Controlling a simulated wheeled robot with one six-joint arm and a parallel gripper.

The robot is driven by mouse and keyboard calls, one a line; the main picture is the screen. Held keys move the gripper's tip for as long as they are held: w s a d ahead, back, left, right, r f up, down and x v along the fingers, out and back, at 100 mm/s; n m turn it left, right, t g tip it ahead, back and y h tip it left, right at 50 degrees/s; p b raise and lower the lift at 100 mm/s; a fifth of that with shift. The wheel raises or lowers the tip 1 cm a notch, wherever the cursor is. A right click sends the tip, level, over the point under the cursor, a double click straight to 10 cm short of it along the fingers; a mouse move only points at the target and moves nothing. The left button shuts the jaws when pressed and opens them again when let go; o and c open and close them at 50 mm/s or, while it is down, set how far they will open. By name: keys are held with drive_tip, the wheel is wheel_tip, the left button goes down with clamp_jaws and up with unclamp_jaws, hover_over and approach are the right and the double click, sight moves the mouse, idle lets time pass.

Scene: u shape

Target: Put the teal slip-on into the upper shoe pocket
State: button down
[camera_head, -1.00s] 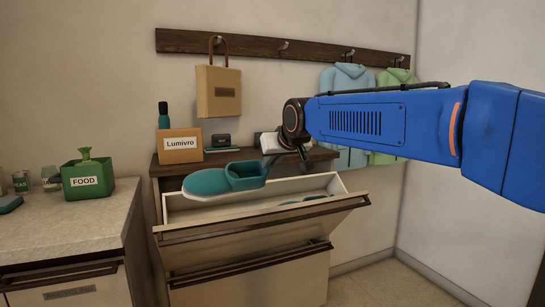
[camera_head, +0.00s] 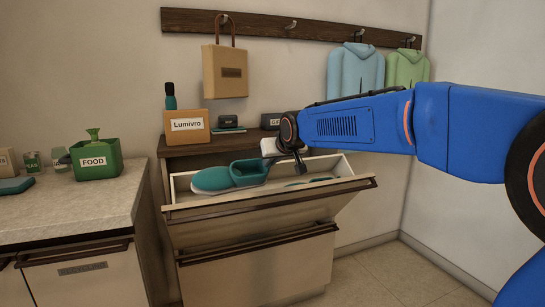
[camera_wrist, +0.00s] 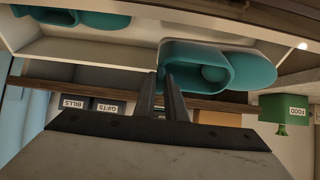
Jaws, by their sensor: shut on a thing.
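The teal slip-on (camera_head: 213,180) with a pale sole hangs at the left part of the open, tilted-out upper shoe pocket (camera_head: 262,205). Its toe points left and its underside is close to the front rim; I cannot tell whether it touches. My gripper (camera_head: 268,158) is shut on the heel end of the slip-on. In the wrist view, both fingers (camera_wrist: 172,98) pinch the slip-on's (camera_wrist: 245,68) heel edge. Another teal shoe (camera_head: 312,181) lies inside the pocket to the right, partly hidden by the front panel. It also shows in the wrist view (camera_wrist: 88,19).
A Lumivro box (camera_head: 187,126), a teal bottle (camera_head: 170,97) and small dark boxes stand on the cabinet top behind. A shut lower pocket (camera_head: 258,268) is below. A counter (camera_head: 75,205) with a green FOOD box (camera_head: 96,160) is at left. Hooks hold a bag (camera_head: 225,72) and hoodies.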

drive_tip(key=shift+w+a+f, duration=0.3)
drive_tip(key=shift+w+f, duration=0.7)
drive_tip(key=shift+f, duration=0.35)
drive_tip(key=shift+w+a+f, duration=0.3)
drive_tip(key=shift+w+f, duration=0.75)
drive_tip(key=shift+f, duration=0.3)
drive_tip(key=shift+w+a+f, duration=0.3)
drive_tip(key=shift+w+f, duration=0.7)
drive_tip(key=shift+f, duration=0.35)
drive_tip(key=shift+w+a+f, duration=0.2)
drive_tip(key=shift+w+f, duration=0.5)
drive_tip(key=shift+f, duration=0.25)
drive_tip(key=shift+w+a+f, duration=0.2)
drive_tip(key=shift+w+f, duration=0.5)
drive_tip(key=shift+f, duration=0.25)
drive_tip(key=c, duration=1.7)
unclamp_jaws()
drive_tip(key=shift+c, duration=0.2)
drive_tip(key=shift+f, duration=0.1)
wheel_tip(320, 180, up, 13)
hover_over(262, 184)
drive_tip(key=s+d, duration=0.3)
drive_tip(key=s, duration=0.1)
drive_tip(key=shift+f, duration=0.15)
